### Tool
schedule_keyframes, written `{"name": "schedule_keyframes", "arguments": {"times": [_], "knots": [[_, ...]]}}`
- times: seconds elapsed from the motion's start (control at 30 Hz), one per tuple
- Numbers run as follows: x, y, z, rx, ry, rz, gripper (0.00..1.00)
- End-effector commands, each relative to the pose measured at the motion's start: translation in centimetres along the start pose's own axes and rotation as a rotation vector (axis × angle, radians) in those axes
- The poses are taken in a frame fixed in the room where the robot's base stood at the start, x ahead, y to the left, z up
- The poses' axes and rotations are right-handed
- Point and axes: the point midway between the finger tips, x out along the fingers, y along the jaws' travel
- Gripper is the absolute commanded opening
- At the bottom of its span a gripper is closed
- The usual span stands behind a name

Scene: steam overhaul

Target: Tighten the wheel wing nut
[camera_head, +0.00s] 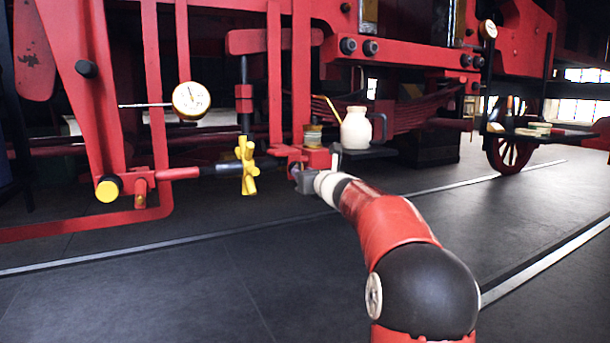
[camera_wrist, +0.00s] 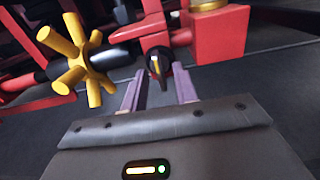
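A yellow wheel with several stubby spokes (camera_head: 247,165) sits on a dark horizontal shaft under the red frame; in the wrist view it stands at upper left (camera_wrist: 77,55). To its right, a small black knob with a yellow line (camera_wrist: 158,64) projects from a red bracket. I cannot tell which of the two is the wheel wing nut. My gripper (camera_wrist: 161,80) is open, its two fingers apart and pointing at the black knob, which shows between their tips. I see no contact. In the head view my gripper (camera_head: 305,181) is right of the yellow wheel, and the knob is not clear there.
A red block (camera_wrist: 219,34) stands close right of the knob. A white jug (camera_head: 356,129) is on a dark shelf above my wrist. A white gauge (camera_head: 191,99) and a yellow-capped joint (camera_head: 108,189) are at left. The dark floor (camera_head: 150,290) is clear.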

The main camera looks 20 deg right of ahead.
Motion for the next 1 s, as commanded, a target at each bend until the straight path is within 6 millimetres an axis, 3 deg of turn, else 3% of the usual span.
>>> {"name": "schedule_keyframes", "arguments": {"times": [0.17, 0.6, 1.0], "knots": [[-0.7, 0.0, 0.0, -0.001, -0.001, -0.001, 0.29], [-7.3, 0.0, -0.1, -0.001, 0.0, -0.001, 0.29], [-7.8, 0.0, 0.0, 0.0, 0.0, 0.0, 0.29]]}}
